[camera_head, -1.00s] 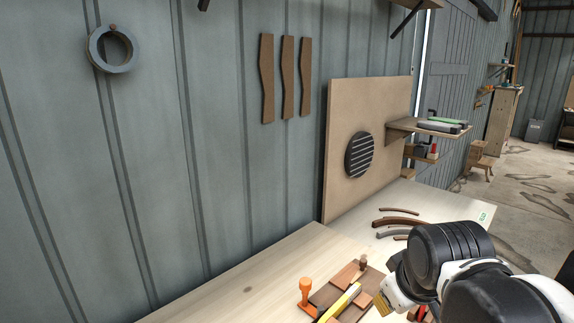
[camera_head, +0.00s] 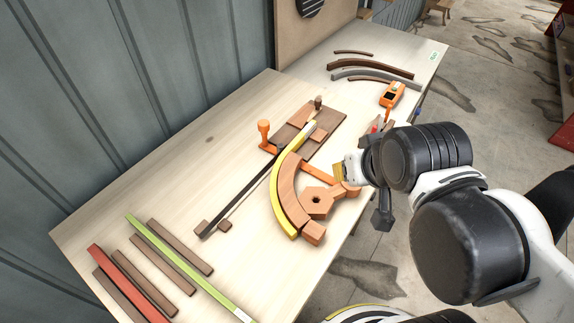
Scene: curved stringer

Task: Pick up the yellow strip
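The yellow strip (camera_head: 275,194) is a long, narrow, curved piece on the wooden workbench (camera_head: 235,110). It runs along the left, outer side of a curved wooden form (camera_head: 285,187). Its upper end lies by a brown wooden block assembly, and its lower end is near the form's bottom end. My arm reaches in from the right. The dark end part of the arm, my gripper (camera_head: 382,212), appears to the right of the form, apart from the strip. Its fingers are not clear, so I cannot tell whether it is open or shut.
An orange clamp-like piece (camera_head: 264,134) stands left of the strip's upper part. A long dark strip (camera_head: 240,194) lies to the left. Green (camera_head: 180,258) and red (camera_head: 125,282) strips lie at lower left. An orange device (camera_head: 391,94) and curved pieces (camera_head: 372,68) lie farther back.

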